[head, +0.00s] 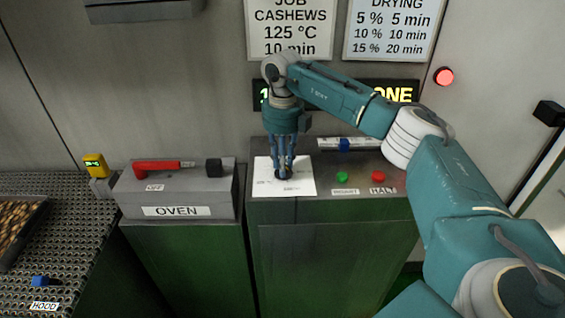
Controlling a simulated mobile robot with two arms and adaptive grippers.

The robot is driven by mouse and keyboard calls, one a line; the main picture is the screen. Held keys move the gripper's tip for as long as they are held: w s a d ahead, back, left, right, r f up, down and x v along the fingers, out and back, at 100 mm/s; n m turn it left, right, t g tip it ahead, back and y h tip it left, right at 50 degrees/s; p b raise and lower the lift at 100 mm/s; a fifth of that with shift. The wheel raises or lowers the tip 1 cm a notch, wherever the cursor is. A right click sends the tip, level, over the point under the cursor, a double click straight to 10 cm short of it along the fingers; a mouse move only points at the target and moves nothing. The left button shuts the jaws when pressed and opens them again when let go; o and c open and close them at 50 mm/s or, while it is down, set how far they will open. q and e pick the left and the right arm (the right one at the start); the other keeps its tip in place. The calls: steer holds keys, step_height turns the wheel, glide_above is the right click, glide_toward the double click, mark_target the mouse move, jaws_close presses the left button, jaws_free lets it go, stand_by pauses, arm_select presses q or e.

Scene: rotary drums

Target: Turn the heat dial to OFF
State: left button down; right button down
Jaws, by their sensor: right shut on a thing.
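The heat dial (284,175) is a small dark knob on a white plate (306,184) on top of the green cabinet. My right gripper (284,168) points straight down and is shut on the dial. The fingers hide most of the dial, so its pointer cannot be read. Small printing on the plate is too blurred to read. My left gripper is not in view.
A green button (342,177) and a red HALT button (378,176) sit right of the plate. A blue slider (345,145) is behind them. The OVEN box (228,190) with a red lever (156,166) stands left. My right arm covers part of the display (394,92).

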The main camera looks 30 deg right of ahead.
steer(key=n, duration=0.4)
steer(key=shift+d, duration=0.15)
steer(key=n, duration=0.4)
steer(key=shift+s+d, duration=0.1)
steer(key=shift+d, duration=0.05)
steer(key=n, duration=0.3)
steer(key=shift+d+n, duration=0.1)
steer(key=shift+n, duration=0.2)
steer(key=n, duration=0.3)
steer(key=shift+d+n, duration=0.15)
steer(key=shift+n, duration=0.15)
steer(key=n, duration=0.3)
steer(key=shift+w+d+r+n, duration=0.1)
steer(key=shift+w+n, duration=0.1)
steer(key=shift+n, duration=0.1)
steer(key=n, duration=0.4)
steer(key=shift+w+n, duration=0.15)
steer(key=shift+n, duration=0.15)
steer(key=n, duration=0.3)
steer(key=shift+w+d+n, duration=0.1)
steer(key=shift+n, duration=0.2)
steer(key=shift+w+n, duration=0.15)
steer(key=shift+n, duration=1.65)
